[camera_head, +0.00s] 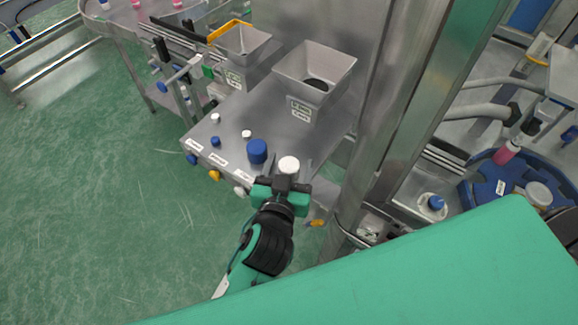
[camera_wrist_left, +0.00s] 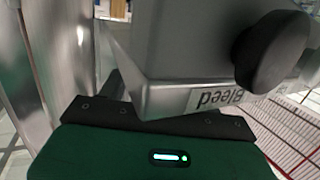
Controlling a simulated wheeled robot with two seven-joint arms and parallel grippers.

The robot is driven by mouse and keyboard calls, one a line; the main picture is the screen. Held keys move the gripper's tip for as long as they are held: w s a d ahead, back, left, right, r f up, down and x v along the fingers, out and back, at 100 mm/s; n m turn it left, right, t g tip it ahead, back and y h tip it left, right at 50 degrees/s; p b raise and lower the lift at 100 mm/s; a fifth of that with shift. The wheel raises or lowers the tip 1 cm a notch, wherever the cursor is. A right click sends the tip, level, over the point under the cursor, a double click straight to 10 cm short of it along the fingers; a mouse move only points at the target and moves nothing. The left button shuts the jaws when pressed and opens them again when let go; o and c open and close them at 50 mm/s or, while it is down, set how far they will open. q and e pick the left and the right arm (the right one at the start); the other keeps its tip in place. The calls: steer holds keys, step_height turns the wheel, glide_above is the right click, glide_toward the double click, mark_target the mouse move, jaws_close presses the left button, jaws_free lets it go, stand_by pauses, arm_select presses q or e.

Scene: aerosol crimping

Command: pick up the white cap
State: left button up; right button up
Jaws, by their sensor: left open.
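The large white cap (camera_head: 289,164) stands on the steel shelf (camera_head: 240,172) near its front right corner in the head view. My left gripper (camera_head: 290,174) is at the cap, coming from the front edge, with its fingers open. The cap appears between or just beyond the fingertips; contact cannot be told. In the left wrist view the green gripper body (camera_wrist_left: 150,155) fills the bottom, and the cap cannot be made out. My right gripper is not in view.
A large blue cap (camera_head: 257,151) stands just left of the white cap. Smaller white (camera_head: 246,134) and blue (camera_head: 215,141) caps are farther left. A steel hopper (camera_head: 314,72) stands behind. A steel post (camera_head: 385,120) rises close on the right.

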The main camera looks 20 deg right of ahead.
arm_select(q)
steer(key=shift+x, duration=0.8)
steer(key=shift+s, duration=0.1)
steer(key=c, duration=1)
